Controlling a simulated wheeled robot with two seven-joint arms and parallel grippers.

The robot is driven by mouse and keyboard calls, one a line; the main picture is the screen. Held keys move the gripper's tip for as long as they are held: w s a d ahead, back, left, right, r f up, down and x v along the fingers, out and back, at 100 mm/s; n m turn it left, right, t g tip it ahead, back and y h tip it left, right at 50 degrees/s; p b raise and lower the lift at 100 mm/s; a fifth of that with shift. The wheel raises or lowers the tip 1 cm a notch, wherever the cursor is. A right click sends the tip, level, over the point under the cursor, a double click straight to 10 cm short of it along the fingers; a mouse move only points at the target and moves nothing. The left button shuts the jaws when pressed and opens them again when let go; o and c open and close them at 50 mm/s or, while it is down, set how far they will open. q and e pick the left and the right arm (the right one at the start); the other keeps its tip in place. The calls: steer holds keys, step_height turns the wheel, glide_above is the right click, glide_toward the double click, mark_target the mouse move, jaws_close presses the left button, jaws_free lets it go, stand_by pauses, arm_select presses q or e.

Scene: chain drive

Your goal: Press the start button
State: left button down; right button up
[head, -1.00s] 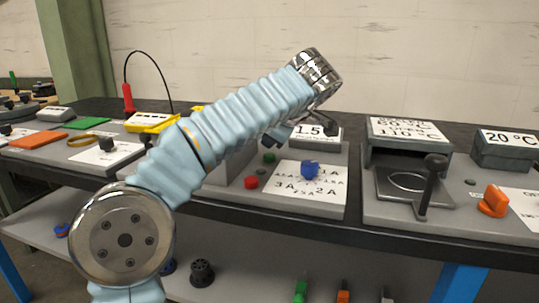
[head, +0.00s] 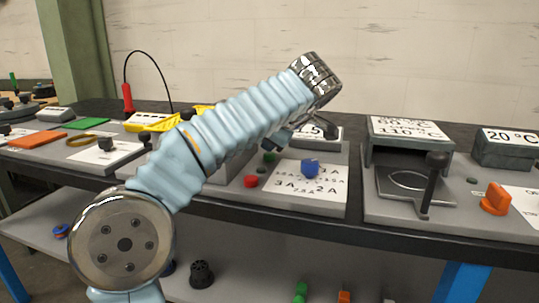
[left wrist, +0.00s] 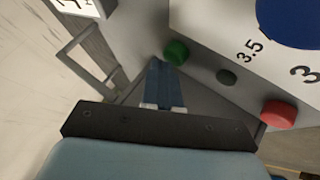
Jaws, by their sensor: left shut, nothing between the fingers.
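A green button (head: 269,157) and a red button (head: 251,182) sit on the grey panel, with a small dark round part between them. In the left wrist view the green button (left wrist: 177,52) is just beyond my fingertips, and the red button (left wrist: 278,113) is to the right. I cannot tell which is labelled start. My left gripper (head: 275,140) is shut and empty, above and close to the green button. In the left wrist view its fingers (left wrist: 157,68) point toward that button; contact is not clear. My right gripper is not in view.
A blue knob (head: 310,168) stands on the white label right of the buttons. A display box (head: 322,134) is behind, partly hidden by my arm. A press-like unit with a black lever (head: 433,180) stands to the right. A bare handle frame (left wrist: 85,58) shows in the left wrist view.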

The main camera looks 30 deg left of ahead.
mark_target(271, 155)
arm_select(q)
steer(key=shift+f+b, duration=0.35)
steer(key=shift+f, duration=0.05)
steer(key=shift+r, duration=0.1)
stand_by(0.4)
steer(key=shift+r+p, duration=0.9)
step_height(271, 155, up, 5)
steer(key=p, duration=0.4)
steer(key=shift+p, duration=0.3)
stand_by(0.4)
